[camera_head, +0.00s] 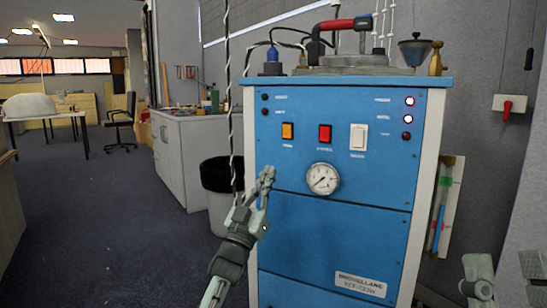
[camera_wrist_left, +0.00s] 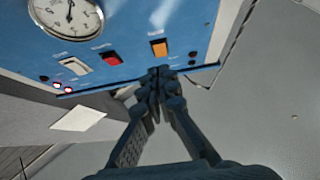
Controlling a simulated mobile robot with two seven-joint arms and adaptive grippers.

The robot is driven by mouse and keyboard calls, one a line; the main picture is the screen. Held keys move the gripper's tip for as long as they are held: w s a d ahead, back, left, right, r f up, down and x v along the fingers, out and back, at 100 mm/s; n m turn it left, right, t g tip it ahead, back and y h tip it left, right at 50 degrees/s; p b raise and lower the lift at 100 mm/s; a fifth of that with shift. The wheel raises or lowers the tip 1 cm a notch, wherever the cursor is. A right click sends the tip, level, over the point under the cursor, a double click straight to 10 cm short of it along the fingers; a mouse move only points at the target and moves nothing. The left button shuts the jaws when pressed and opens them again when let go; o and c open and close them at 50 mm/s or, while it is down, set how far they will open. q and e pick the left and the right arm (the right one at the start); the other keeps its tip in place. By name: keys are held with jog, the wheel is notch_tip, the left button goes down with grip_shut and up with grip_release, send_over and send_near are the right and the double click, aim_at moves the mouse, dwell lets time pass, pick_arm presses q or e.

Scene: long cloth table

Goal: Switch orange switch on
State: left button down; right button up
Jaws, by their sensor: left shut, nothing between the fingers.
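The orange switch (camera_head: 287,131) is on the upper left of the blue cabinet front (camera_head: 350,240), left of a red switch (camera_head: 325,134) and a white switch (camera_head: 358,138). In the left wrist view the orange switch (camera_wrist_left: 159,48) appears just beyond my fingertips, with a small gap in the picture. My left gripper (camera_head: 266,176) is shut and empty, in front of the panel, below and left of the orange switch. Its closed fingertips (camera_wrist_left: 157,76) show in the wrist view. Grey parts of my right arm (camera_head: 479,280) show at the lower right; its finger opening is unclear.
A round gauge (camera_head: 322,179) sits below the switches. Red indicator lights (camera_head: 409,101) glow at the panel's upper right. Hoses and a funnel (camera_head: 415,50) stand on top. A bin (camera_head: 217,190) stands left of the cabinet; open floor (camera_head: 100,220) lies farther left.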

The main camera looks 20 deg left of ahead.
pick_arm(q)
jog(key=shift+f+v, duration=0.25)
jog(key=shift+v, duration=0.95)
jog(key=shift+w, duration=0.15)
